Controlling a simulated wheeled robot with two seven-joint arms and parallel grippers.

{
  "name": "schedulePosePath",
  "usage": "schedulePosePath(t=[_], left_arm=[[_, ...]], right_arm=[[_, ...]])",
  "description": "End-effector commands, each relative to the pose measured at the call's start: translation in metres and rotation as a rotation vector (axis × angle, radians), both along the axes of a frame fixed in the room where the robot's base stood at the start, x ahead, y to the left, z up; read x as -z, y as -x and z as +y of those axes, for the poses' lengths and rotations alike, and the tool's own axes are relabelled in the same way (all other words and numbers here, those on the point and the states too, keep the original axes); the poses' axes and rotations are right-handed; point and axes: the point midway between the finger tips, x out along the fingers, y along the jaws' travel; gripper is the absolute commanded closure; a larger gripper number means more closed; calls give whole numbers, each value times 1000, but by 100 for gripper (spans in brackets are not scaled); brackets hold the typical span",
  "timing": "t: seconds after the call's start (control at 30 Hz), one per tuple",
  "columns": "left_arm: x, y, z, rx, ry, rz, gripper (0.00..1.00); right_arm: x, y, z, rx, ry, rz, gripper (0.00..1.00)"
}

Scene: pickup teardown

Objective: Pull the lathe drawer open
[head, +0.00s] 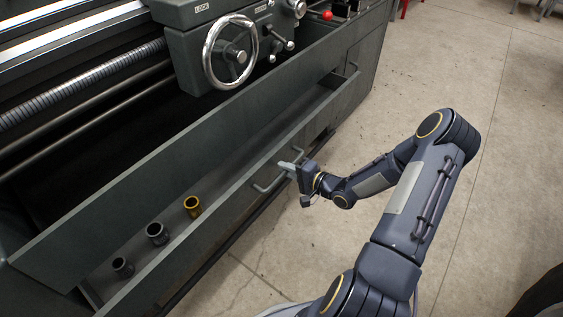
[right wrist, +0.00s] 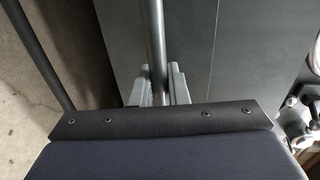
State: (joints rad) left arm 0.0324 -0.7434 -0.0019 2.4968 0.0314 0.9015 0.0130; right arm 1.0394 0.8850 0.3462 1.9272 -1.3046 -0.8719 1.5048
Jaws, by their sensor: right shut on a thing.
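The lathe drawer (head: 232,205) is a long dark green tray along the lathe's front. It stands pulled out, with its inside showing from above. Its bar handle (head: 268,187) is on the front face; the grey bar also runs up the middle of the right wrist view (right wrist: 155,35). My right gripper (head: 289,167) is shut on this handle, with a finger on each side of the bar in the right wrist view (right wrist: 158,88). Part of the handle is hidden behind the fingers. My left gripper is not in view.
Two dark cylindrical pieces (head: 157,233) and a yellow one (head: 192,207) stand in the drawer's near end. The lathe carriage with a chrome handwheel (head: 230,50) is above the drawer. Bare concrete floor (head: 440,65) lies open to the right.

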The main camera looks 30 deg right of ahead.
Motion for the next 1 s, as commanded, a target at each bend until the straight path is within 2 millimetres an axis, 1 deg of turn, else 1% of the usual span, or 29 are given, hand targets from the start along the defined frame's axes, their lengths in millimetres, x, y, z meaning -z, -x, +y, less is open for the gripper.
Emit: schedulePosePath(t=[0.03,0.1,0.3,0.4,0.5,0.63,1.0], left_arm=[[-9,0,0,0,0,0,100],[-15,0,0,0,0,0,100],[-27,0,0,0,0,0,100],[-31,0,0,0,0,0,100],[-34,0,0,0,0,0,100],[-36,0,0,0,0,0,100],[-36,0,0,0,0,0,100]], right_arm=[[-4,10,-4,3,-2,5,100],[-3,24,-10,4,-2,5,100],[-2,61,-25,4,-2,5,100],[-2,74,-31,3,-1,4,100],[-1,83,-34,1,-1,2,100],[-1,91,-37,0,-2,1,100],[0,93,-38,-1,-1,0,100]])
